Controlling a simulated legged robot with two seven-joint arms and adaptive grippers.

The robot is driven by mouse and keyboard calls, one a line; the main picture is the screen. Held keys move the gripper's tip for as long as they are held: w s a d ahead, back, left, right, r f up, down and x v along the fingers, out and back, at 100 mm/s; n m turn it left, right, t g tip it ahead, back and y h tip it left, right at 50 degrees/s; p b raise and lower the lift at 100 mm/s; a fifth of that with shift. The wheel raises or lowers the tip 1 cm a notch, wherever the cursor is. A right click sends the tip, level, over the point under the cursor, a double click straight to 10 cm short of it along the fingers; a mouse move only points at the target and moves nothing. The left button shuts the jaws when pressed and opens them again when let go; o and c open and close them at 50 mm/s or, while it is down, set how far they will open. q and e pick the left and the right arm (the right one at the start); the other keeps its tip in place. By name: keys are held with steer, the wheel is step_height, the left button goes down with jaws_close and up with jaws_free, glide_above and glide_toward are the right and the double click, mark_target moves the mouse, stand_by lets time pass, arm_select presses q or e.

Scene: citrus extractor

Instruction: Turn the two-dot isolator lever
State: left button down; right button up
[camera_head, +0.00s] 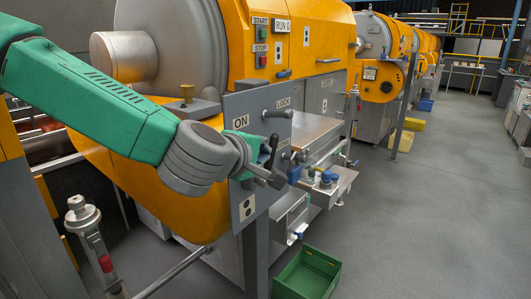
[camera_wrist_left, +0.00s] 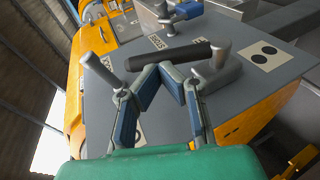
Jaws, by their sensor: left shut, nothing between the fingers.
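The two-dot isolator lever shows in the left wrist view as a dark grip (camera_wrist_left: 172,56) on a grey metal hub (camera_wrist_left: 219,70). The two-dot label (camera_wrist_left: 264,54) is on the panel beside the hub. That label also shows in the head view (camera_head: 247,208), below my gripper. My left gripper (camera_wrist_left: 160,73) is shut and empty, its fingertips together close beside the dark grip. I cannot tell whether they touch it. In the head view my left gripper (camera_head: 264,157) is at the panel front, partly hidden by its own wrist. My right gripper is not in view.
Another lever (camera_head: 278,113) stands on the panel (camera_head: 250,105) near the LOCK label, with an ON label (camera_head: 240,122) to its left. Blue-handled valves (camera_head: 326,178) are right of the panel. A green crate (camera_head: 307,274) is on the floor below.

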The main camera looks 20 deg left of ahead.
arm_select(q)
steer(key=shift+w+d+f, duration=0.15)
steer(key=shift+w+d, duration=0.2)
steer(key=shift+w, duration=0.35)
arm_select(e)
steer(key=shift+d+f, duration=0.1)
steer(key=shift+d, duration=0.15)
arm_select(q)
steer(key=shift+a, duration=0.2)
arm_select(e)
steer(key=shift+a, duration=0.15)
